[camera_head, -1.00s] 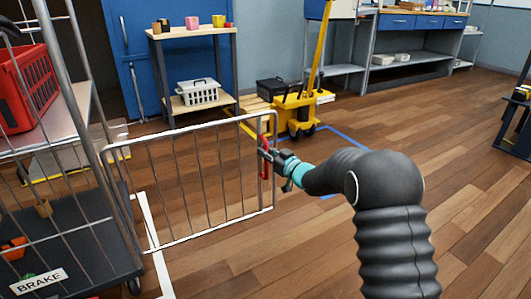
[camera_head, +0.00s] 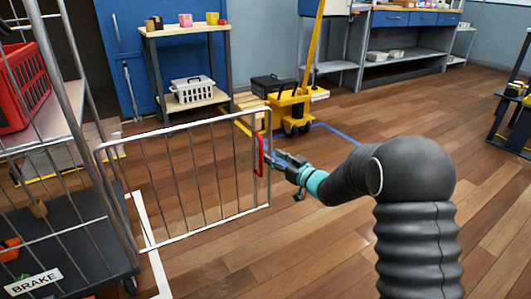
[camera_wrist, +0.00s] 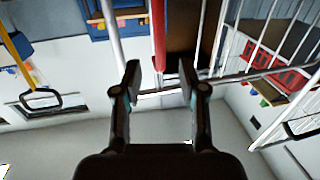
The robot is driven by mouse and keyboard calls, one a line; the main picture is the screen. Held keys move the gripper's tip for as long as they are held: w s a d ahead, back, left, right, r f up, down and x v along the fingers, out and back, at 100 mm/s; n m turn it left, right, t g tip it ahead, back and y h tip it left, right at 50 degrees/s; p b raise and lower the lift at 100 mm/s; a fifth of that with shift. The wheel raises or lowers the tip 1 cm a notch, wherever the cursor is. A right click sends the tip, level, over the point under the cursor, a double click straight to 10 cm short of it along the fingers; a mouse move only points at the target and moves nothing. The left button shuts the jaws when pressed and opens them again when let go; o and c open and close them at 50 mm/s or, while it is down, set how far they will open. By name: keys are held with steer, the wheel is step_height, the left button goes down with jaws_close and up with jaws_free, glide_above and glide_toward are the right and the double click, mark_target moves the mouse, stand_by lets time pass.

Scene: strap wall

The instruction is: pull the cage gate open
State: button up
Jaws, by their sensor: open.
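The cage gate (camera_head: 187,177) is a white-framed wire panel that stands swung out from the cage cart (camera_head: 70,150) at the left. Its red handle (camera_head: 259,156) is on the upright at the gate's free edge. My gripper (camera_head: 283,162) is just to the right of the handle, apart from it, with nothing held. In the wrist view my gripper (camera_wrist: 158,75) has its two fingers spread, and the red handle (camera_wrist: 158,35) shows beyond and between the tips.
The cart holds a red crate (camera_head: 22,88) and carries a BRAKE label (camera_head: 33,283). Behind the gate stand a yellow mop bucket (camera_head: 290,108) and a shelf with a grey basket (camera_head: 192,90). Wooden floor (camera_head: 330,235) is clear at the right.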

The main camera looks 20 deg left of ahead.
steer(key=shift+v, duration=2.25)
steer(key=shift+a, duration=0.1)
